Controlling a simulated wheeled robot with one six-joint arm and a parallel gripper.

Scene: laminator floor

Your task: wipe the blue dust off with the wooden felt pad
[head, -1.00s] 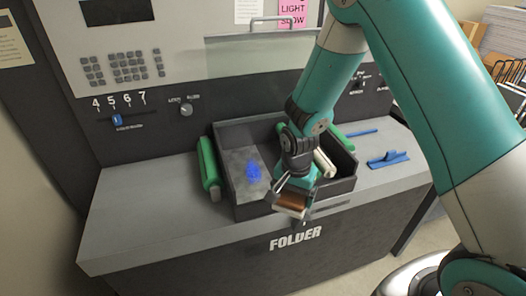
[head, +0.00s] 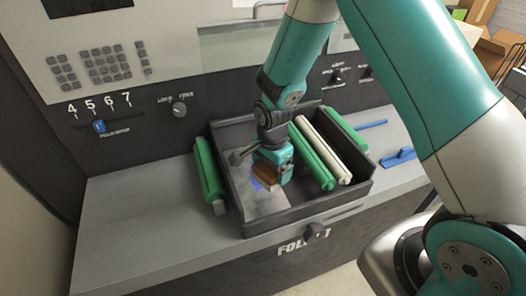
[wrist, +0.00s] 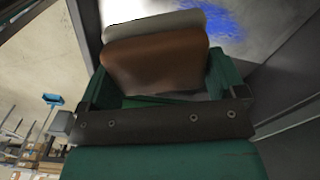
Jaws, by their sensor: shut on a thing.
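My gripper (head: 272,167) is shut on the wooden felt pad (head: 267,176), inside the dark tray. In the wrist view the pad (wrist: 155,60) shows a brown wooden back and a pale felt edge between the jaws. The blue dust (head: 257,184) lies on the grey left floor of the tray, just beside the pad and partly hidden by it. In the wrist view the blue dust (wrist: 215,15) is beyond the pad, at the top. I cannot tell whether the felt touches the tray floor.
The dark tray (head: 300,213) has raised walls. Green rollers (head: 312,158) and a white roller (head: 327,150) lie in its right part. Another green roller (head: 207,172) is outside on the left. Blue tools (head: 398,157) lie on the counter to the right.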

